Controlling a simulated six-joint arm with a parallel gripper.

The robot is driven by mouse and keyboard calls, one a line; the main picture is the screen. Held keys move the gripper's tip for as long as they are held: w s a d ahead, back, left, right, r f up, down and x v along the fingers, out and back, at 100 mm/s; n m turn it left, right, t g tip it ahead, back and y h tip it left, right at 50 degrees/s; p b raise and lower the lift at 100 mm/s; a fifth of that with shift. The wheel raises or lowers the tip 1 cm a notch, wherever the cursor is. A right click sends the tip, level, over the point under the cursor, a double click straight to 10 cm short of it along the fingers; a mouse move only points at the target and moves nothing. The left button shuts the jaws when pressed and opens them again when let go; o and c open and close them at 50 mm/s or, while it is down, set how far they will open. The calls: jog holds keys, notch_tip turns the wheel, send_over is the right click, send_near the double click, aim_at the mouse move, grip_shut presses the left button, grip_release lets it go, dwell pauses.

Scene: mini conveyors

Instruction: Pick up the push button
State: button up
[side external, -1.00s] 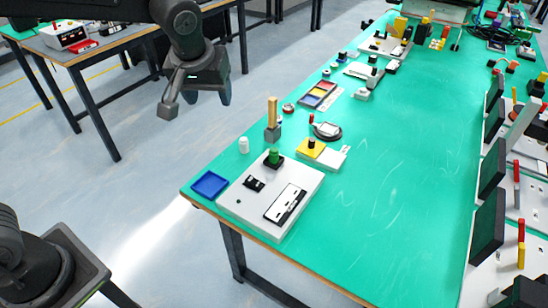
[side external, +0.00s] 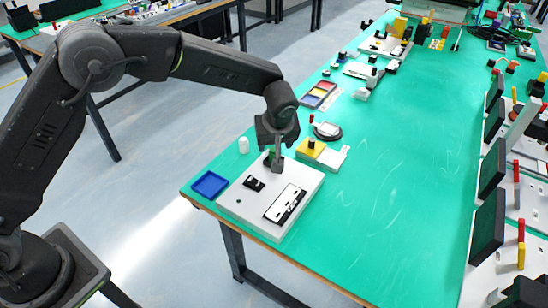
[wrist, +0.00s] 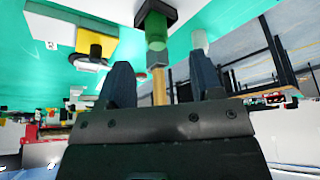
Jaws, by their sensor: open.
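The push button has a green cap and a dark base. It stands on the white box (side external: 238,203) near the table's corner. In the side external view my gripper (side external: 276,168) is right at the button and hides most of it; a bit of green shows at its left. In the wrist view the green push button (wrist: 155,32) is upside down at the top centre. It appears just past the tips of my two open fingers (wrist: 162,75), between their lines. I cannot tell whether the fingers touch it.
The white box also carries a black switch (side external: 253,183) and a black-and-white panel (side external: 285,204). A blue tray (side external: 209,184), a white cylinder (side external: 243,145) and a yellow-topped block (side external: 311,148) are close by. A wooden post (wrist: 158,88) shows behind the button. The table's right middle is clear.

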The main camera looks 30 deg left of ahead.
aim_at(274, 149)
jog(key=shift+w+x, duration=0.15)
jog(key=shift+x, duration=1.55)
jog(key=shift+w+x, duration=0.15)
jog(key=shift+x, duration=1.55)
jog(key=shift+r, duration=0.15)
jog(key=shift+c, duration=0.2)
jog(key=c, duration=1.1)
jog(key=shift+o, duration=0.2)
jog(key=shift+r, duration=0.15)
